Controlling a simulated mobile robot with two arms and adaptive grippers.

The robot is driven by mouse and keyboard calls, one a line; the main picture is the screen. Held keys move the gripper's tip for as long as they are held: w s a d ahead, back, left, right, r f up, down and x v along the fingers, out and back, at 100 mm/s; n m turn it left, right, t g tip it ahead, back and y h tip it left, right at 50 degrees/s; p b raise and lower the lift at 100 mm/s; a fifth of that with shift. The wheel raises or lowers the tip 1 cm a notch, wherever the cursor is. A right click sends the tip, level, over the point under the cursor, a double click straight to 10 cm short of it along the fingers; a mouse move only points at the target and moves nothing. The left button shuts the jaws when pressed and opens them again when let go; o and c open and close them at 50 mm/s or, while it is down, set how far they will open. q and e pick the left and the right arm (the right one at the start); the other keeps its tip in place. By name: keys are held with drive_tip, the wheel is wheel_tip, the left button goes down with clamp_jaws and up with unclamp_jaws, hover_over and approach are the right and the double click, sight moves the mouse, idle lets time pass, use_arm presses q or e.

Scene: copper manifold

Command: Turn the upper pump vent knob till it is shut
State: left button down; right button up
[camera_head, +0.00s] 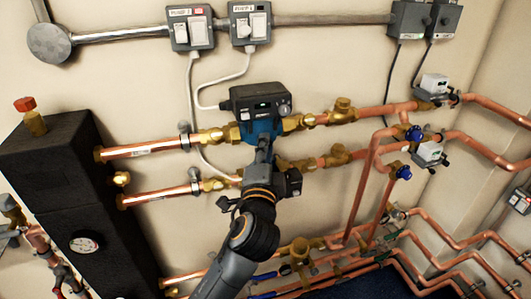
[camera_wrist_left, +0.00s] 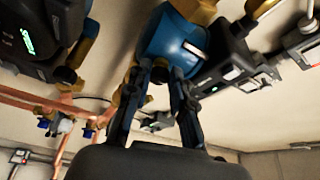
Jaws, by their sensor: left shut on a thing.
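The upper pump (camera_head: 258,100) has a blue body and a dark control head with a small display. It sits in the upper copper line, and its blue body (camera_wrist_left: 172,42) fills the top middle of the left wrist view. My left gripper (camera_head: 263,143) reaches up to the front of this body. In the left wrist view its two fingers (camera_wrist_left: 168,78) are closed in against the pump's face. My right gripper is in neither view.
The lower pump (camera_head: 292,182) is close behind my left wrist, with its lit display (camera_wrist_left: 28,42) near in the left wrist view. Copper pipes (camera_head: 376,112) run both sides. A black manifold block (camera_head: 50,170) stands left. Two switch boxes (camera_head: 190,28) hang above.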

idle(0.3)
use_arm(q)
drive_tip(key=c, duration=1.2)
unclamp_jaws()
drive_tip(key=shift+o, duration=0.2)
drive_tip(key=s+f, duration=0.1)
drive_tip(key=s, duration=1.1)
drive_tip(key=shift+a, duration=0.45)
drive_tip(key=shift+w+f, duration=0.1)
